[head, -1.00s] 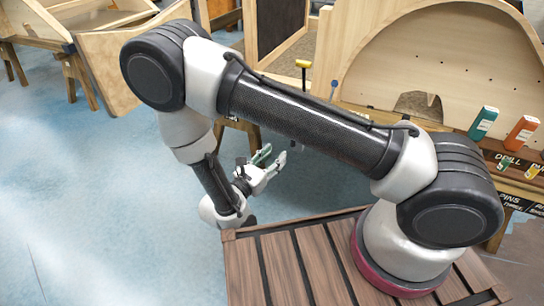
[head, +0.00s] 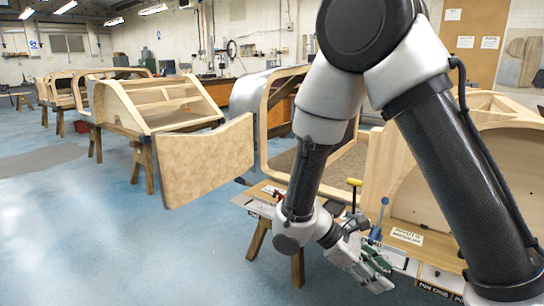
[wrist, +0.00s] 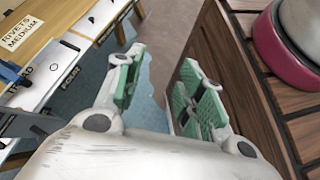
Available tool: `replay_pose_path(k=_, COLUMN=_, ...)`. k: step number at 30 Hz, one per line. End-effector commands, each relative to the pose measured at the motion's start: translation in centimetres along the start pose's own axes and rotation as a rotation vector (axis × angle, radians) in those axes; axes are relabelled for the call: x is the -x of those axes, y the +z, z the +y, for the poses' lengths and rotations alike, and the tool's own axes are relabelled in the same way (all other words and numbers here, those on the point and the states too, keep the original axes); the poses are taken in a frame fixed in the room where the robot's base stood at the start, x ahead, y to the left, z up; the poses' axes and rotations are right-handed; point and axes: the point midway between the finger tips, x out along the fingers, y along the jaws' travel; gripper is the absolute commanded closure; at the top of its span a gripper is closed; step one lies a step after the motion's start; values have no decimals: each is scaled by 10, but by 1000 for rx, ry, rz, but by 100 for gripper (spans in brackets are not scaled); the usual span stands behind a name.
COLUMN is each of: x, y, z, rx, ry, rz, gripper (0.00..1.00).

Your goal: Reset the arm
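My gripper (head: 374,277) hangs at the lower right of the head view, below my folded arm, beside the front of a wooden workbench (head: 408,237). In the wrist view my gripper (wrist: 160,85) has its two green-padded fingers spread apart. Nothing is between them, and blue floor shows through the gap. The bench top (wrist: 50,20) with a "RIVETS MEDIUM" label lies to the left of the fingers. The slatted wooden deck of my base (wrist: 225,70) lies to the right.
A yellow-handled tool (head: 354,183) and a blue-handled tool (head: 381,212) stand at the bench, close to my forearm. A curved wooden panel (head: 200,160) and bodyframes on trestles stand behind to the left. Blue floor (head: 90,240) at the left is clear.

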Motion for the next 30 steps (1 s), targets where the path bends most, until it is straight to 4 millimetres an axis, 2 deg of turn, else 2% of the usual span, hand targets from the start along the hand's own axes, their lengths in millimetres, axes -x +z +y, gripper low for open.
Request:
replay_pose_path(k=1, x=4, y=16, z=1, rx=-69, ry=-64, rz=76, gripper=61)
replay_pose_path(k=6, x=17, y=62, z=-1, rx=-297, ry=-264, rz=322, gripper=61)
replay_pose_path(k=15, x=34, y=147, z=1, rx=-722, ry=-486, rz=741, gripper=61)
replay_pose_path(k=24, x=31, y=236, z=2, rx=-1085, ry=-477, rz=1015, gripper=61)
replay_pose_path(k=27, x=29, y=254, z=2, rx=-1158, ry=-459, rz=1050, gripper=61)
replay_pose_path(k=30, x=24, y=260, z=2, rx=-1192, ry=-461, rz=1048, gripper=61)
